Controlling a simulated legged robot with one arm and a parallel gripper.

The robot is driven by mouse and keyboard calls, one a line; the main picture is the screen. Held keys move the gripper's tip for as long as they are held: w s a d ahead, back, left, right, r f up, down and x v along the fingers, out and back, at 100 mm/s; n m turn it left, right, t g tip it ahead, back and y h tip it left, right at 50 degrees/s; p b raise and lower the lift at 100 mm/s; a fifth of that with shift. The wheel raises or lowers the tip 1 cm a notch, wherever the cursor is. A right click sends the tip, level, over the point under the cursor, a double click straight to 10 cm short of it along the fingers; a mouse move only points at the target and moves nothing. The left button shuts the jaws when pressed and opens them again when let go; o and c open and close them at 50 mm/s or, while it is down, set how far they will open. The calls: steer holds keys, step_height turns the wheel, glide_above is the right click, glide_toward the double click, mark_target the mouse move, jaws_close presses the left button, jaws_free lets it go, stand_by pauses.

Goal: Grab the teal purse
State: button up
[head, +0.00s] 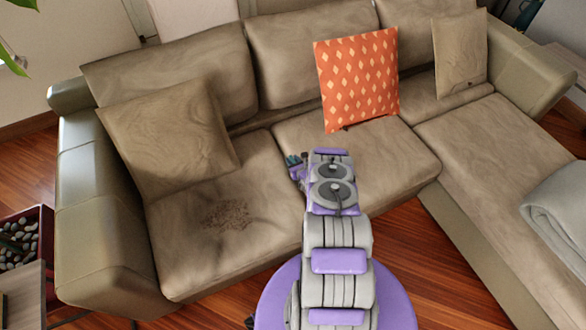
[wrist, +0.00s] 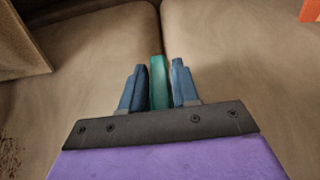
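The teal purse (wrist: 159,82) shows in the wrist view as a narrow upright teal strip between the two blue fingers of my gripper (wrist: 159,88). The fingers lie close against both its sides, so my gripper looks shut on it. In the head view only a small teal bit of the purse (head: 291,160) shows at the end of my gripper (head: 297,167); my arm hides the rest. It is over the sofa's middle seat area, and I cannot tell whether it touches the cushion.
The beige sofa (head: 285,140) fills the view. An orange patterned pillow (head: 357,78) leans on its back, with beige pillows at left (head: 168,135) and right (head: 460,52). A grey blanket (head: 562,205) lies on the chaise. A box of stones (head: 20,245) stands lower left.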

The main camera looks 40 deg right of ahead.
jaws_close()
steer(key=shift+r, duration=0.1)
stand_by(0.3)
